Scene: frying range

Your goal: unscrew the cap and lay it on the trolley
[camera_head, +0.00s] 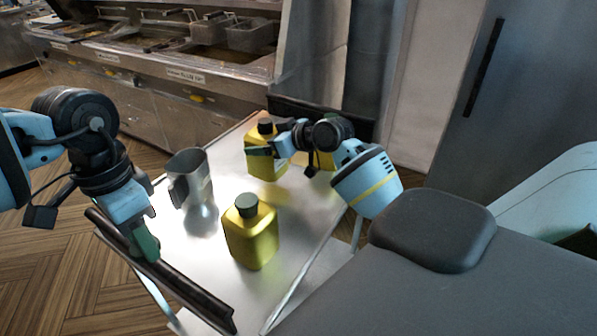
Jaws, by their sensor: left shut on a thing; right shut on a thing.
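A yellow bottle (262,168) with a black cap (265,126) stands upright at the back of the metal trolley (225,245). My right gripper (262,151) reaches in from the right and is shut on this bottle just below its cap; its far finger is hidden. A second yellow bottle (251,240) with a dark green cap (247,204) stands nearer, apart from both grippers. More yellow (323,161) shows behind my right wrist, mostly hidden. My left gripper (145,245) is shut on the trolley's dark handle bar (195,293) at its left edge.
A metal jug (190,178) stands on the trolley's left part, between the handle and the back bottle. The frying range (180,75) with baskets runs behind. A grey cabinet (535,100) stands at the right. The trolley top is bare around the near bottle.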

